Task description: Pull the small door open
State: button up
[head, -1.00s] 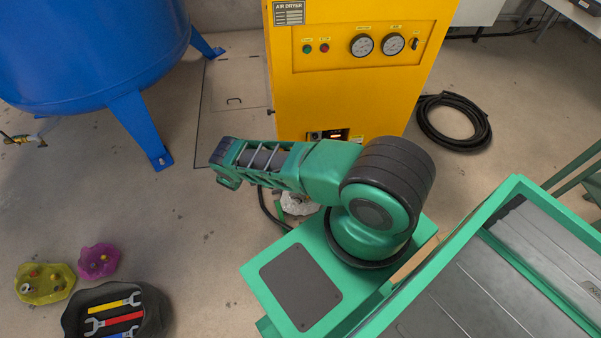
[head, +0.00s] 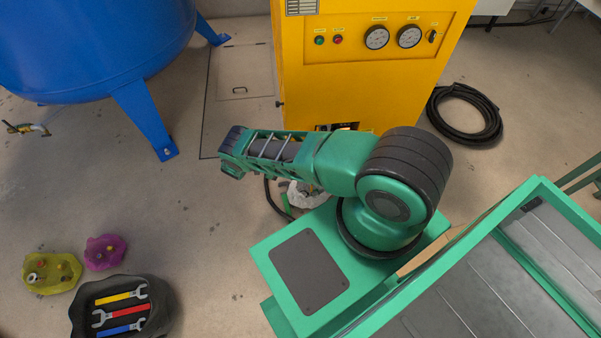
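I cannot tell for sure which part is the small door. The yellow air dryer cabinet (head: 370,80) stands at the top middle, with a dark opening (head: 342,127) low on its front, partly hidden behind my arm. A closed hatch panel with a small dark handle (head: 239,90) lies flush in the floor to the left of the cabinet. My green arm reaches left, low in front of the cabinet, and its visible end is above the floor just below the hatch panel. My gripper's fingers do not show.
A blue tank (head: 95,45) stands on legs (head: 145,120) at the left. A coiled black hose (head: 465,112) lies right of the cabinet.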

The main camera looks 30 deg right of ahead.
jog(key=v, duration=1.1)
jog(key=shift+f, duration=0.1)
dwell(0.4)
